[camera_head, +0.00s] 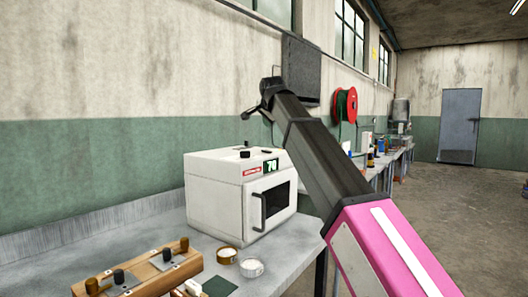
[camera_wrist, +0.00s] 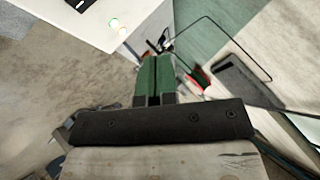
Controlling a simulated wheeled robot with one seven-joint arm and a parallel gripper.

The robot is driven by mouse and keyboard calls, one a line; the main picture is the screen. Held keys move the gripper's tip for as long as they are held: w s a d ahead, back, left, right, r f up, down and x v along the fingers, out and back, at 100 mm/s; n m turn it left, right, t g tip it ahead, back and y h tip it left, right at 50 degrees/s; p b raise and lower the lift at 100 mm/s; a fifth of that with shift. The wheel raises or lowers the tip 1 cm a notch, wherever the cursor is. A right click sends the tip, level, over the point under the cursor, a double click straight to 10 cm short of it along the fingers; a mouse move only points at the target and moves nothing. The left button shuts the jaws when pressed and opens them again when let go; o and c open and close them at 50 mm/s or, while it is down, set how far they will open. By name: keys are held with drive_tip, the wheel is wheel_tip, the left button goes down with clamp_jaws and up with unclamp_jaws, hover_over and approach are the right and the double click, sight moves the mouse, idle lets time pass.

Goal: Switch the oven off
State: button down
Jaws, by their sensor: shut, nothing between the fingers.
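The oven (camera_head: 222,195) is a white box on the bench in the head view, with a dark door window, a door handle and a green display (camera_head: 271,165) reading 70. A red label (camera_head: 252,170) is beside the display, and a dark knob (camera_head: 244,154) is on top. In the wrist view a white surface, apparently the oven (camera_wrist: 75,22), is at the upper left with small green lights. My gripper (camera_head: 248,115) is above the oven, apart from it, and small in the head view. Its green fingers (camera_wrist: 154,62) are shut and empty in the wrist view.
A wooden block with several knobs (camera_head: 140,270) lies at the front left of the bench. Two small round dishes (camera_head: 227,256) stand before the oven. A red hose reel (camera_head: 345,105) hangs on the wall. Air above the oven is free.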

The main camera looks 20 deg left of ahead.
sight(267, 151)
drive_tip(key=shift+w+a+f, duration=0.1)
drive_tip(key=shift+a+f, duration=0.05)
drive_tip(key=shift+f, duration=1.1)
drive_tip(key=shift+a+f, duration=0.15)
drive_tip(key=shift+f, duration=1.05)
drive_tip(key=shift+w+a+f, duration=0.1)
drive_tip(key=shift+a+f, duration=0.05)
drive_tip(key=shift+f, duration=1.1)
drive_tip(key=shift+f, duration=0.4)
drive_tip(key=shift+f, duration=0.25)
drive_tip(key=shift+r, duration=0.1)
drive_tip(key=shift+r, duration=0.6)
